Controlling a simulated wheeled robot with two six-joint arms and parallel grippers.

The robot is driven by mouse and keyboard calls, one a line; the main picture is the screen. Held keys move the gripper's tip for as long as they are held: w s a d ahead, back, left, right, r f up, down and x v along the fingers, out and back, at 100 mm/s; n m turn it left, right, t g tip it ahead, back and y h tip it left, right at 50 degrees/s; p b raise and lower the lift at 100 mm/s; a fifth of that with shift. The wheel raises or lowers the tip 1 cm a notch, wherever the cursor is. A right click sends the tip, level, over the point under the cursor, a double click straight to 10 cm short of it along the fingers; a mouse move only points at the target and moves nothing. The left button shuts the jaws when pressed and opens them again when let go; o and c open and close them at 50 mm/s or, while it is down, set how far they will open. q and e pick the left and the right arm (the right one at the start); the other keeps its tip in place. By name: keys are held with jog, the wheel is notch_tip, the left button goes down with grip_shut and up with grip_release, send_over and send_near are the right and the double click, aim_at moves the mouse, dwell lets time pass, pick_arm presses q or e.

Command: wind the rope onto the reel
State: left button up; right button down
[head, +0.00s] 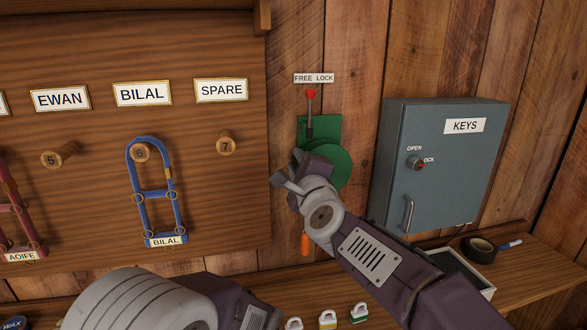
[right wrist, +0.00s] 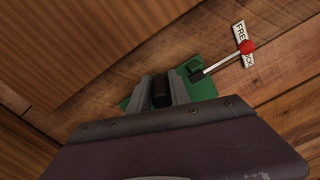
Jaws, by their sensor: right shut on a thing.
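The reel is a green disc (head: 333,165) on a green plate (head: 318,128) fixed to the plank wall. My right gripper (head: 287,184) is in front of the reel's left side and hides part of it. In the right wrist view the jaws (right wrist: 161,97) are shut on a dark, round handle (right wrist: 161,88) in front of the green plate (right wrist: 200,87). A lever with a red knob (head: 311,94) points up beneath the FREE LOCK label (head: 314,78). An orange piece (head: 305,243) hangs below the gripper; I cannot make out the rope itself. My left gripper is out of view.
A grey key cabinet (head: 440,165) is on the wall right of the reel. A wooden peg board (head: 100,215) with blue (head: 155,195) and dark red halters is on the left. The shelf below holds padlocks (head: 327,319), a tray (head: 470,272) and black tape (head: 479,249).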

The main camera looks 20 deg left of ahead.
jog(key=shift+w+d+r+m, duration=0.2)
jog(key=shift+d+r+m, duration=0.15)
jog(key=shift+r+m, duration=0.3)
jog(key=shift+f, duration=0.1)
jog(key=c, duration=1.3)
grip_release()
jog(key=shift+o, duration=0.5)
jog(key=shift+d, duration=0.2)
jog(key=shift+a+f, duration=0.1)
jog(key=shift+s+d, duration=0.2)
jog(key=shift+s, duration=0.15)
jog(key=b+v, duration=0.2)
jog(key=v, duration=0.6)
